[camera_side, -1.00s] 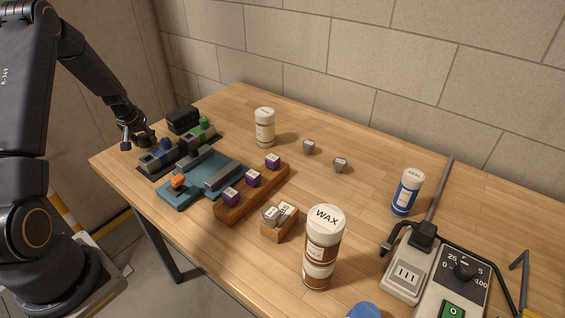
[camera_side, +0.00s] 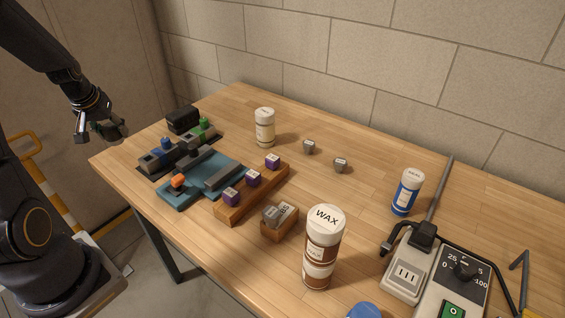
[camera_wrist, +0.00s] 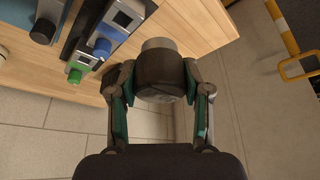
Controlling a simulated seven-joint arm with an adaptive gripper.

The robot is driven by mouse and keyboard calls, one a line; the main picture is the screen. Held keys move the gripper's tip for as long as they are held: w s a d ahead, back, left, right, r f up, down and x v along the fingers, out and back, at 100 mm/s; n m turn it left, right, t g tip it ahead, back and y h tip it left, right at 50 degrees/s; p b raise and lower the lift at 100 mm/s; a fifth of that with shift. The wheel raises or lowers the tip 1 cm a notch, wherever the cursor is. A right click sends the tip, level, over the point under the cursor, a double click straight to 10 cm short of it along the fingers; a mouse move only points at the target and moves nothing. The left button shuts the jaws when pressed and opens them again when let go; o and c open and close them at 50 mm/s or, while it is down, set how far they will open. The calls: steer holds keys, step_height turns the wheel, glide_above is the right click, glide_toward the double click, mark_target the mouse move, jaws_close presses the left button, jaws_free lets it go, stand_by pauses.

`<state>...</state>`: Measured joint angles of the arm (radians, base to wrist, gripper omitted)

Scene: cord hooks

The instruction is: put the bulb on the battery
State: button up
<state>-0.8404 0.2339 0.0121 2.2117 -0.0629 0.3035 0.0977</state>
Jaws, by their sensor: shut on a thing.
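My gripper (camera_side: 100,134) is raised off the table's left edge, beyond the tabletop. In the wrist view its fingers (camera_wrist: 160,92) are shut around a dark rounded piece (camera_wrist: 163,80) with a lighter grey end. I cannot tell whether this held piece is the bulb. No thing is plainly recognisable as the battery. At the left of the table stand grey holders with a blue part (camera_side: 161,147) and a green part (camera_side: 205,122); these also show in the wrist view, blue (camera_wrist: 102,48) and green (camera_wrist: 75,76). They are apart from my gripper.
A teal base (camera_side: 177,198) with an orange part is at the table's left front. A wooden rack (camera_side: 262,197) holds purple cubes.

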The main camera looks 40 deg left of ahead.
steer(key=shift+s+d+r, duration=0.15)
steer(key=shift+s+r, duration=0.05)
steer(key=w+a+r+n, duration=0.1)
steer(key=w+a+r, duration=0.2)
steer(key=w+r, duration=0.15)
steer(key=m, duration=0.1)
glide_above(175, 112)
steer(key=s+d, duration=0.2)
step_height(175, 112, down, 7)
steer(key=shift+r, duration=0.1)
steer(key=shift+w+a+f, duration=0.25)
steer(key=shift+w+f, duration=0.1)
steer(key=shift+f, duration=1.65)
steer(key=shift+f, duration=0.15)
